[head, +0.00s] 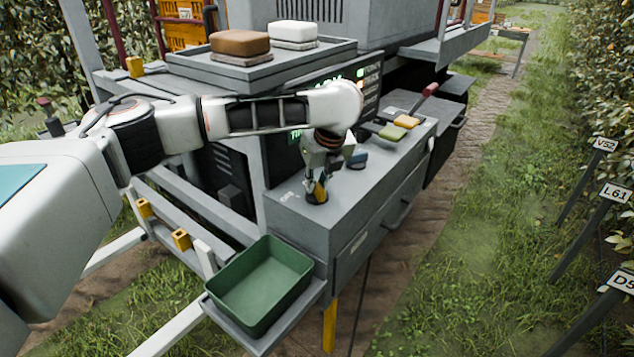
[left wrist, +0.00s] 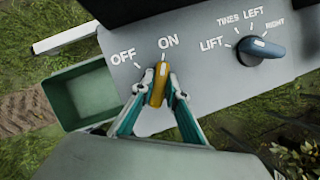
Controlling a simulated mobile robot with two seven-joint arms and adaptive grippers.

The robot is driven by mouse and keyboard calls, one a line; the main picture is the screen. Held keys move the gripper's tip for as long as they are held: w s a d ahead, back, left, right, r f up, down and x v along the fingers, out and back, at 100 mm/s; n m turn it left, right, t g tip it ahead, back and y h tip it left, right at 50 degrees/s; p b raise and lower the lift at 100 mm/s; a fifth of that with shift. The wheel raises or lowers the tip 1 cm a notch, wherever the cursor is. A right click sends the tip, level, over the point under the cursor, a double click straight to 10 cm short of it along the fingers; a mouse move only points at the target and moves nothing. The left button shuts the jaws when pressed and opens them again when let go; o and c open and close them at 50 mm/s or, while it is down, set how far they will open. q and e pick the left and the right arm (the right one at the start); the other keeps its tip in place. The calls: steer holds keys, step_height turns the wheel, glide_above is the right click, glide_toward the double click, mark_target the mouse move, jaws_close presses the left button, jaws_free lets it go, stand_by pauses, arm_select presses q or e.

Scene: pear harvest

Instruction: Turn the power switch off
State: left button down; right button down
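The power switch is a yellow knob on the grey panel (head: 345,195). In the left wrist view the knob (left wrist: 158,85) stands between the OFF and ON marks, with its white line on the ON side. My left gripper (left wrist: 159,88) comes down over it, with one fingertip on each side. The fingertips look closed against the knob, with no clear gap. In the head view my left gripper (head: 317,192) reaches down at the panel's near end and partly hides the yellow knob. My right gripper is not in view.
A blue-grey selector knob (left wrist: 262,50) marked LIFT, TINES, LEFT and RIGHT is close by on the same panel. A green bin (head: 262,286) stands on a shelf below the panel's near end. Coloured levers (head: 406,121) are farther along. A tray (head: 262,72) is above.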

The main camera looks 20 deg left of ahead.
arm_select(q)
steer(key=shift+n, duration=0.3)
steer(key=n+g, duration=0.1)
steer(key=n, duration=0.1)
steer(key=n+g+y, duration=0.1)
steer(key=n, duration=0.2)
steer(key=n+g, duration=0.1)
steer(key=n, duration=0.2)
steer(key=n+g, duration=0.1)
steer(key=n, duration=0.2)
steer(key=shift+y, duration=0.3)
steer(key=shift+n, duration=0.3)
steer(key=c, duration=2)
jaws_free()
